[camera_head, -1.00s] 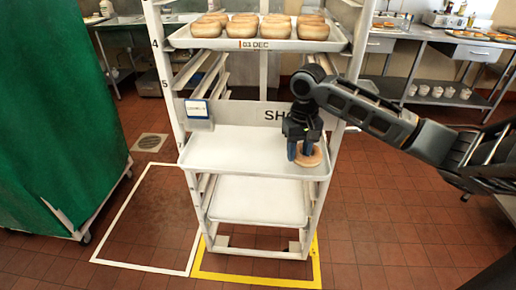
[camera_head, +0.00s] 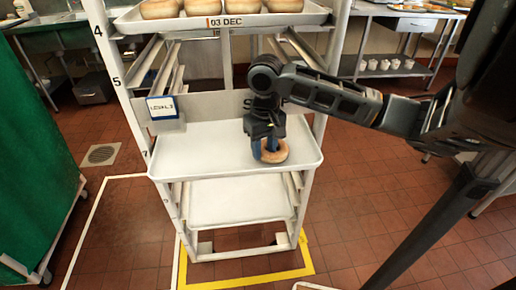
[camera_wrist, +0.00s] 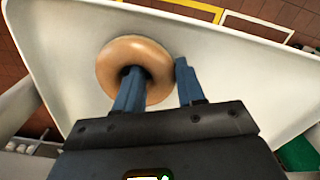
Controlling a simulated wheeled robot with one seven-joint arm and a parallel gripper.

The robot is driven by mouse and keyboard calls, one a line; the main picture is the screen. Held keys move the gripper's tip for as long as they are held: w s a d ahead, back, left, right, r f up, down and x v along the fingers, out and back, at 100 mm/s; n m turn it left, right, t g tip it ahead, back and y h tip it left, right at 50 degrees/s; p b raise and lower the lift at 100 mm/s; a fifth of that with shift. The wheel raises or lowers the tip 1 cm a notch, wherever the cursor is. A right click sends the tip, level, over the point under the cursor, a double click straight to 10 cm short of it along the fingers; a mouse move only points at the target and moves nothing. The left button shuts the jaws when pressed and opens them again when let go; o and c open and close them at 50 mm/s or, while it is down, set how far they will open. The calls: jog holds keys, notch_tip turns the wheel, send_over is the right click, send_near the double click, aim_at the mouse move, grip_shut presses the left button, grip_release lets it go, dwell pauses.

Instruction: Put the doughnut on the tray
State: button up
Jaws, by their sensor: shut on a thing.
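The doughnut (camera_head: 276,153) is a light brown ring over the right part of the white tray (camera_head: 200,152) in the rack. My gripper (camera_head: 265,152) points down and is shut on the doughnut's ring. In the wrist view one blue finger goes into the hole of the doughnut (camera_wrist: 112,62) and the other is at its right outer side, so my gripper (camera_wrist: 158,75) pinches the ring wall. The tray (camera_wrist: 235,75) lies below. I cannot tell whether the doughnut touches it.
An upper tray (camera_head: 220,22) with several buns sits above on the rack, and an empty shelf (camera_head: 238,200) below. A rack post (camera_head: 325,100) stands right of my gripper. A green covered cart (camera_head: 30,150) is at the left. The tray's left part is clear.

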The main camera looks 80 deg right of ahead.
aim_at(264, 150)
jog(key=o, duration=1)
jog(key=shift+o, duration=0.2)
notch_tip(264, 150, up, 12)
jog(key=shift+p, duration=0.3)
